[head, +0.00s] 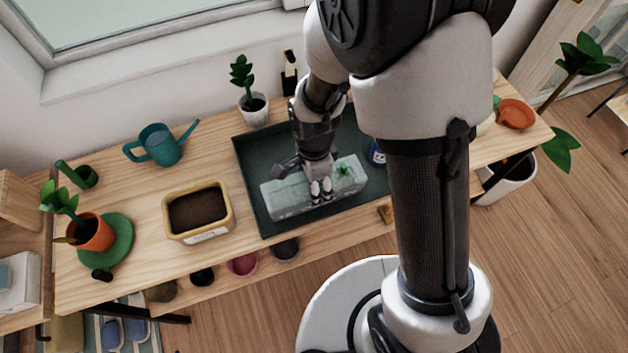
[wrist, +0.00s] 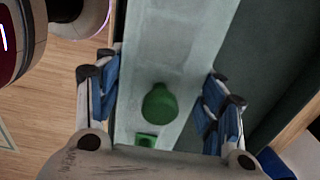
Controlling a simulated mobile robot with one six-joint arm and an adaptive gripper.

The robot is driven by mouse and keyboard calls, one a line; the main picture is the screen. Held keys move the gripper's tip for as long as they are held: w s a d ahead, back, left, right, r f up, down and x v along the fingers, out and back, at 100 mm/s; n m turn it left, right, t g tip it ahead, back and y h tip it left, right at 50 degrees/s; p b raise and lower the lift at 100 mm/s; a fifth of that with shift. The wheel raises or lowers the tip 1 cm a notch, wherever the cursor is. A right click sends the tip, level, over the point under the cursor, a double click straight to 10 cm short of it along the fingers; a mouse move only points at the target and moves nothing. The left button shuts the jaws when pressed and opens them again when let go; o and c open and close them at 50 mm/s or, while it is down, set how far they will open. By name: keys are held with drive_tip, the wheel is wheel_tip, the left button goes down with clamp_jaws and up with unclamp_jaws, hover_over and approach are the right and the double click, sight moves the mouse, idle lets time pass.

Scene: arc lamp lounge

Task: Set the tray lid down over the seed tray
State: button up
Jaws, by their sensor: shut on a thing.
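The tray lid (head: 283,197) is a long, translucent grey-green cover with green fittings on top. It is over the dark green work tray in the head view. My gripper (head: 320,189) is around the lid from above and shut on it. In the wrist view the lid (wrist: 178,45) runs between the blue-padded fingers of my gripper (wrist: 160,105), with a round green piece between them. I cannot tell whether the lid touches the work tray. The seed tray (head: 229,216), yellow-rimmed and filled with dark soil, appears uncovered on the bench to the left.
The dark work tray (head: 246,170) lies on the wooden bench (head: 140,205). A teal watering can (head: 160,146), a white potted plant (head: 254,108) and an orange potted plant (head: 92,233) stand around. A blue can (head: 377,153) is right of the lid. Several small pots are below the front edge.

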drive_tip(key=shift+f, duration=0.25)
drive_tip(key=o, duration=1.2)
wheel_tip(320, 180, up, 12)
drive_tip(key=shift+r, duration=0.1)
idle(0.4)
drive_tip(key=s+d+r+n+t, duration=0.4)
drive_tip(key=s+d+r+n, duration=0.7)
drive_tip(key=s+r+n, duration=0.2)
drive_tip(key=shift+s+r+n+t, duration=0.25)
drive_tip(key=shift+r+n+t, duration=0.05)
drive_tip(key=shift+r+n, duration=0.65)
